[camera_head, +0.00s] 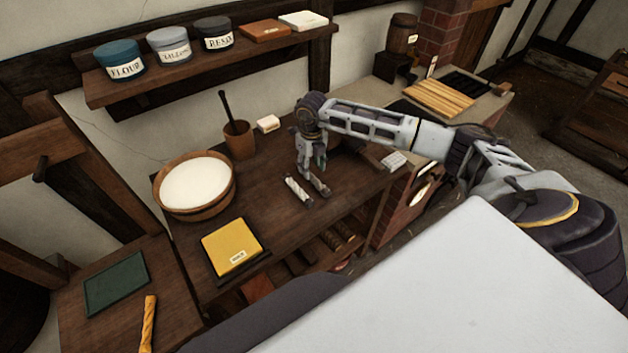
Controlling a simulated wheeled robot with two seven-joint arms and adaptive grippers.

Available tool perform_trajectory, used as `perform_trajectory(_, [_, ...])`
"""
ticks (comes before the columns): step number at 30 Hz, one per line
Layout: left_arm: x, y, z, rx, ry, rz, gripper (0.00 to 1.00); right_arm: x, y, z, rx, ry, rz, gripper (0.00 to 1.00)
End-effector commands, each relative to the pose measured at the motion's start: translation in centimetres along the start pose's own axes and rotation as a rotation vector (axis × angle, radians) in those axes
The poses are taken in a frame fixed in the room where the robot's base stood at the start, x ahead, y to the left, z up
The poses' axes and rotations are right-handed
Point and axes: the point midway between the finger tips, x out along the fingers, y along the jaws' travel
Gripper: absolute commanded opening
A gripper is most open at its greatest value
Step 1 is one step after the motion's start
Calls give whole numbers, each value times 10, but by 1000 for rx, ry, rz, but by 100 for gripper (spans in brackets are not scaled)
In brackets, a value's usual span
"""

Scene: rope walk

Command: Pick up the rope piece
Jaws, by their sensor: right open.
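A golden twisted rope piece (148,325) lies on the lower left table, near the bottom edge of the view. Short whitish, twisted-looking pieces (298,190) lie on the dark workbench below my right gripper; they are too small to make out clearly. My right gripper (313,172) points down over the workbench, open, with its fingers close above these pieces. I cannot tell whether it touches them. It is far from the golden rope piece. My left gripper is not in view.
On the workbench (268,210) stand a wooden bowl (168,205) of white stuff, a brown pot (239,143) with a stick and a yellow block (231,246). A dark green mat (115,284) lies on the left table. A shelf (210,77) with labelled jars hangs above.

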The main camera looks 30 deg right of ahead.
Motion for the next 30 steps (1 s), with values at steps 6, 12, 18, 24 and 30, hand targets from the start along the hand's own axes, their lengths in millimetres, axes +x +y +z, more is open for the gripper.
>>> perform_trajectory(6, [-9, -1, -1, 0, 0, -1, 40, 16, -1, -3, 1, 3, 1, 46])
perform_trajectory(12, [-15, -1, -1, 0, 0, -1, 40, 38, -2, -4, -1, 4, 1, 46])
perform_trajectory(18, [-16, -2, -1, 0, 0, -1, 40, 49, -2, -4, 0, 1, 0, 46])
perform_trajectory(24, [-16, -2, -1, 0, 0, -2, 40, 50, -2, -4, -1, 1, 0, 46])
perform_trajectory(30, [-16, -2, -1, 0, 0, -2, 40, 49, -2, -4, 0, 1, 0, 46])
